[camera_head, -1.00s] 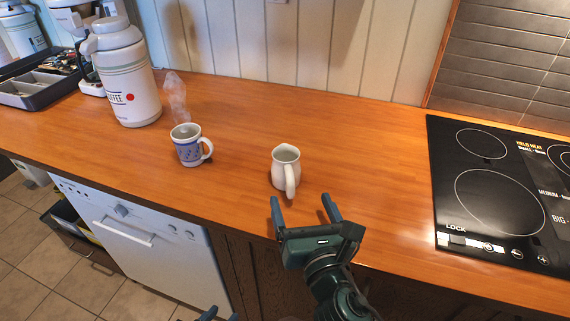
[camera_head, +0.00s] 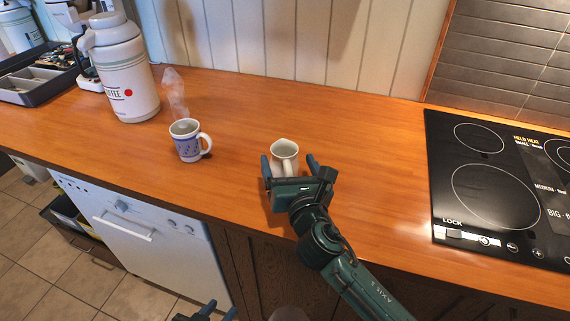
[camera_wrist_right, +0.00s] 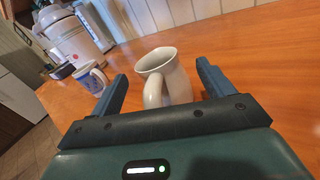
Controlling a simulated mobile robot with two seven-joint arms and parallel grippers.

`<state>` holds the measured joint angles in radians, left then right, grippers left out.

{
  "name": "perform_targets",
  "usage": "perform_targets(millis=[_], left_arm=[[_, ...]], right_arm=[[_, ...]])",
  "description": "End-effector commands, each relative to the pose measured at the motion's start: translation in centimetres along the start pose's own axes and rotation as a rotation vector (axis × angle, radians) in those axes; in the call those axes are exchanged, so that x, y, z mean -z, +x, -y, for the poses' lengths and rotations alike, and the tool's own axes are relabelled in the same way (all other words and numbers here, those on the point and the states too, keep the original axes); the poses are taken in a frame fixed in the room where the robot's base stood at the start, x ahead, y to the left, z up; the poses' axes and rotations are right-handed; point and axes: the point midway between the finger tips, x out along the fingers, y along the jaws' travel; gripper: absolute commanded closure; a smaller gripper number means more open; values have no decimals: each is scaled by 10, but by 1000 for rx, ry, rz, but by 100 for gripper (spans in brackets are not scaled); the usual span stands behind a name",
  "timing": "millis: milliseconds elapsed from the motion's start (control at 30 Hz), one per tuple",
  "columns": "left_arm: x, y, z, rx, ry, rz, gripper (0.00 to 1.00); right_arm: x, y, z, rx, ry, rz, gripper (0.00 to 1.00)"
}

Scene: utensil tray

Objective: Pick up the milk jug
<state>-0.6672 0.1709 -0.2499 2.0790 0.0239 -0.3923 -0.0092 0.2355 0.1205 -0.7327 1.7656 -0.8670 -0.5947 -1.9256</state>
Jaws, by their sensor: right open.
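The milk jug (camera_head: 285,151) is small and white and stands upright on the wooden counter, its handle facing my right gripper. My right gripper (camera_head: 290,163) is open, with one finger on each side of the jug in the head view. In the right wrist view the jug (camera_wrist_right: 165,77) shows between the two fingers of the gripper (camera_wrist_right: 160,88), with its handle towards the palm. Gaps show between jug and fingers. The jug's lower part is partly hidden by the gripper in the head view. My left gripper (camera_head: 207,312) shows only partly at the bottom edge.
A steaming blue-and-white mug (camera_head: 188,142) stands left of the jug, with a white coffee flask (camera_head: 130,80) behind it. A utensil tray (camera_head: 35,92) is at the far left. A black cooktop (camera_head: 490,185) is at the right. The counter (camera_head: 350,130) around the jug is clear.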

Motion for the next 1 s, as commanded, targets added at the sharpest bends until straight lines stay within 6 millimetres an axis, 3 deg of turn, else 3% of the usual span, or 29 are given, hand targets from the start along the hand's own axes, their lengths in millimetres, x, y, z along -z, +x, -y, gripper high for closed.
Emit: perform_targets(millis=[1000], left_arm=[[3,-1,-1,-3,0,-7,68]], right_arm=[[0,-1,0,1,0,-1,100]])
